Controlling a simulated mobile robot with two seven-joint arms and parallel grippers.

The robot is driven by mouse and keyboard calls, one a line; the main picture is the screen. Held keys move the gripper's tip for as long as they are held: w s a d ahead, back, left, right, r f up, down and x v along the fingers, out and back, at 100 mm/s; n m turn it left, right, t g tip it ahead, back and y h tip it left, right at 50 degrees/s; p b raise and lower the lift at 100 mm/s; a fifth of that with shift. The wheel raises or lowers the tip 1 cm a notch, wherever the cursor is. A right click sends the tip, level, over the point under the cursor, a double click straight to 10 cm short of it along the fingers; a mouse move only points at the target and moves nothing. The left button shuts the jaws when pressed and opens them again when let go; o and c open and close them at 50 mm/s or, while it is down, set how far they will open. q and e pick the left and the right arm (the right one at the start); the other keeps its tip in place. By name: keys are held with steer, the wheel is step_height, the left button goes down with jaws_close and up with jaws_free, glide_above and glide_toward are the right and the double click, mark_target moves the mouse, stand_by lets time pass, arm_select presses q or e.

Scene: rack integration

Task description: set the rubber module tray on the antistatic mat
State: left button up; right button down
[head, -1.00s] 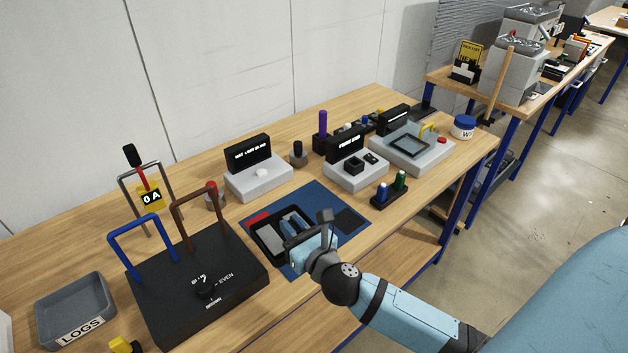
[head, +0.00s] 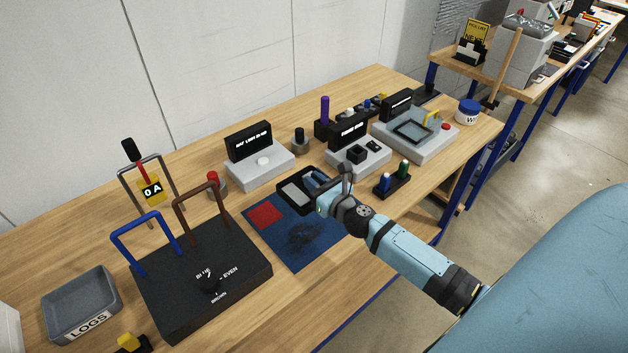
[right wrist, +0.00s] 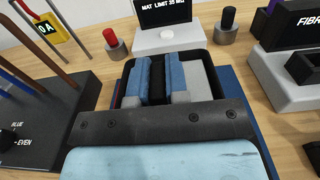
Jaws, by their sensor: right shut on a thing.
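The rubber module tray (head: 281,202) is black with a grey pad inside. In the head view it overlaps the far edge of the blue antistatic mat (head: 270,243). My right gripper (head: 320,182) is at the tray's right part. In the right wrist view, the blue-padded fingers (right wrist: 160,80) are shut on a black upright piece in the middle of the tray (right wrist: 203,60). The tray seems held above the mat; the gap below it is hard to judge. A red square (head: 265,214) and a dark, shadow-like patch (head: 306,235) show on the mat. My left gripper is not in view.
A grey unit with a black sign (head: 258,168) stands close behind the tray. Another grey unit (head: 358,158) is to its right, and a small stand with blue and green pegs (head: 391,184) is near my arm. A black box with handles (head: 205,280) stands left of the mat.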

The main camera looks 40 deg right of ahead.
steer(key=shift+f+b, duration=2.05)
steer(key=shift+f, duration=0.3)
steer(key=shift+f+b, duration=1.35)
steer(key=shift+f, duration=0.25)
steer(key=c, duration=1)
jaws_free()
steer(key=shift+c, duration=0.2)
steer(key=s+b, duration=0.1)
steer(key=s, duration=0.3)
steer(key=s+b, duration=0.1)
steer(key=s, duration=0.3)
steer(key=s+d+b, duration=0.1)
steer(key=s, duration=0.4)
steer(key=shift+f, duration=0.1)
steer(key=shift+s, duration=0.4)
